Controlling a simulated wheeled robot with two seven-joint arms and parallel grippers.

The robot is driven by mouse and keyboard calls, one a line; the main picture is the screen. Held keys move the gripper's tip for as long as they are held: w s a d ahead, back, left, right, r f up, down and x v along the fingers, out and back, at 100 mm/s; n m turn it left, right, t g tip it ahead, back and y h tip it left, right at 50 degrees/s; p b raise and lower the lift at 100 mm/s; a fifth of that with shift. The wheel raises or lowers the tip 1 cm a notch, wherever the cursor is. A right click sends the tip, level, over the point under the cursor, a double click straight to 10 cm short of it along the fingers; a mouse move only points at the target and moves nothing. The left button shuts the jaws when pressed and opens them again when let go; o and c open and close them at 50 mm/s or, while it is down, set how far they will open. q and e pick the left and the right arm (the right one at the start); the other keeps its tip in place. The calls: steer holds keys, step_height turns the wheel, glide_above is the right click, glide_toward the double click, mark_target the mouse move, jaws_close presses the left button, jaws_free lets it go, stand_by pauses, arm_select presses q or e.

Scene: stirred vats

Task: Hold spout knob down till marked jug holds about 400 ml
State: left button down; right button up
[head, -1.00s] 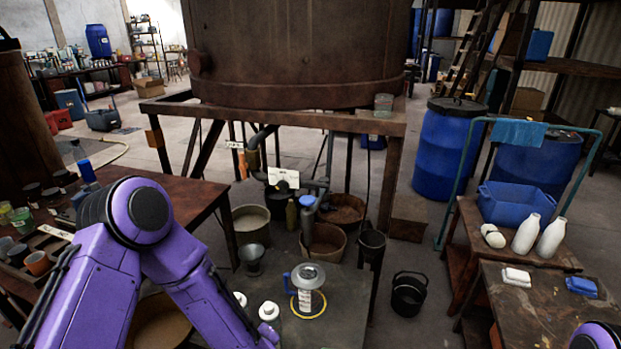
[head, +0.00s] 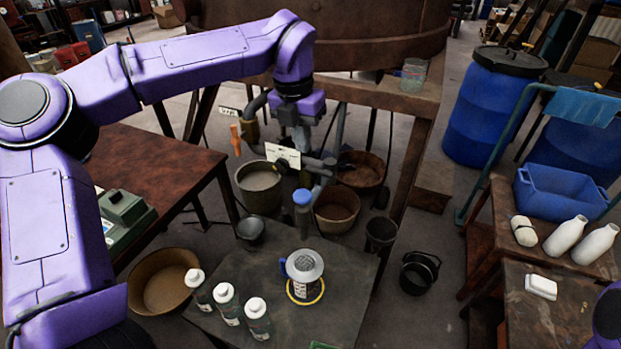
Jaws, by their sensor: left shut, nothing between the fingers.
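The marked jug (head: 303,291) stands on the grey table inside a yellow ring. It has a blue handle on its left, and a round grey mesh-like top covers its mouth, so its fill level cannot be read. A blue knob (head: 302,197) tops the spout pipe just behind and above the jug. My left gripper (head: 304,152) points down from above, shut and empty, in front of the vat pipework. It appears above the blue knob and apart from it. My right gripper is out of view; only a bit of my right arm shows at the lower right edge.
Several white-capped bottles (head: 228,303) stand left of the jug on the grey table (head: 350,300). A white card (head: 283,155) hangs by the pipes. Buckets and tubs (head: 336,210) stand under the vat (head: 390,35). A blue crate (head: 560,192) and white bottles are at right.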

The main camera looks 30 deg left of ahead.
arm_select(q)
steer(key=s+a, duration=0.1)
steer(key=s, duration=0.1)
steer(key=p, duration=0.3)
glide_toward(301, 195)
steer(key=f, duration=0.6)
steer(key=shift+w+d+f, duration=0.1)
steer(key=shift+w+d, duration=0.15)
steer(key=shift+w, duration=0.05)
steer(key=shift+f, duration=0.3)
